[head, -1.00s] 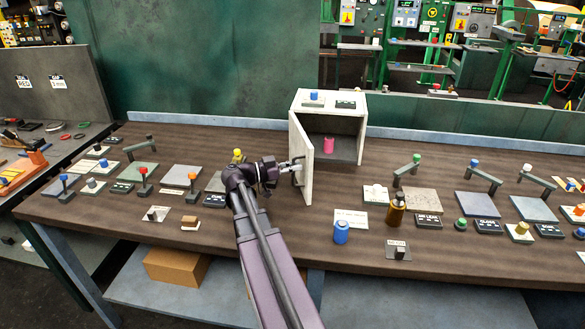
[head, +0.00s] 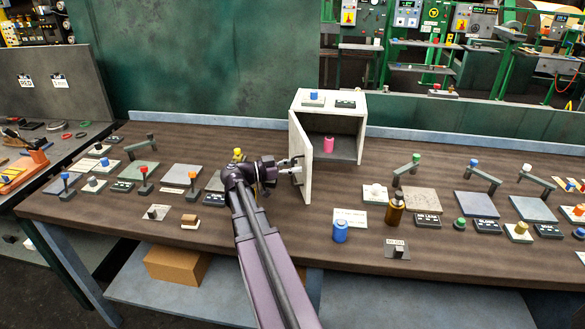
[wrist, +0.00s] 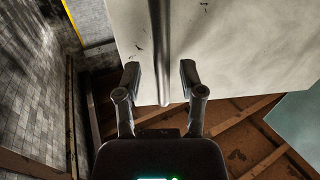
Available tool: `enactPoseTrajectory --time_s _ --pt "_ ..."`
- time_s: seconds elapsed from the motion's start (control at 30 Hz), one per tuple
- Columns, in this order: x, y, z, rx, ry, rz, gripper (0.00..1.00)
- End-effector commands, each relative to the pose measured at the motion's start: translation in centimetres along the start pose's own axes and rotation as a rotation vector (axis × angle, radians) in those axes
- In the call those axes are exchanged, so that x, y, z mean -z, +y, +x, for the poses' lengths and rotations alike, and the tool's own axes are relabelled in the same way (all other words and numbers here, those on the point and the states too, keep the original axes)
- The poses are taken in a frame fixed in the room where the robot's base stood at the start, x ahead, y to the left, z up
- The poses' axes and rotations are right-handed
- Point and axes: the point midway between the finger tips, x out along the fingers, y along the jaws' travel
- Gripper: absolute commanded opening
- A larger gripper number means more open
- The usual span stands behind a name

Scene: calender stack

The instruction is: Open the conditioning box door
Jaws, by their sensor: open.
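The conditioning box (head: 350,103) is a pale box standing on the bench, with its door (head: 301,150) swung open toward the front left. A pink cylinder (head: 330,144) stands inside it. My gripper (head: 294,167) is at the outer face of the door. In the wrist view my gripper (wrist: 160,84) has its two fingers apart, one on each side of the dark bar handle (wrist: 160,45) on the pale door panel (wrist: 235,50). Gaps show between the fingers and the bar. The door's hinge is not clear in view.
A blue cylinder (head: 340,231) and an amber bottle (head: 395,211) stand on the bench (head: 300,240) right of the door's lower edge. Small levers and plates lie left of my arm. A blue knob (head: 314,96) sits on top of the box.

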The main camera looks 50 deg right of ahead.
Motion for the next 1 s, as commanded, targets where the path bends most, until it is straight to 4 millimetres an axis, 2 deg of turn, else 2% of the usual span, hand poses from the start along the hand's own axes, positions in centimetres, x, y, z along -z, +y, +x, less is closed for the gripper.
enactPoseTrajectory --time_s 0.37,1.0 --pt "0.0 -0.1 -0.9 0.003 0.001 0.0 0.51" --pt "0.0 0.1 -6.9 0.001 0.0 0.0 0.51"
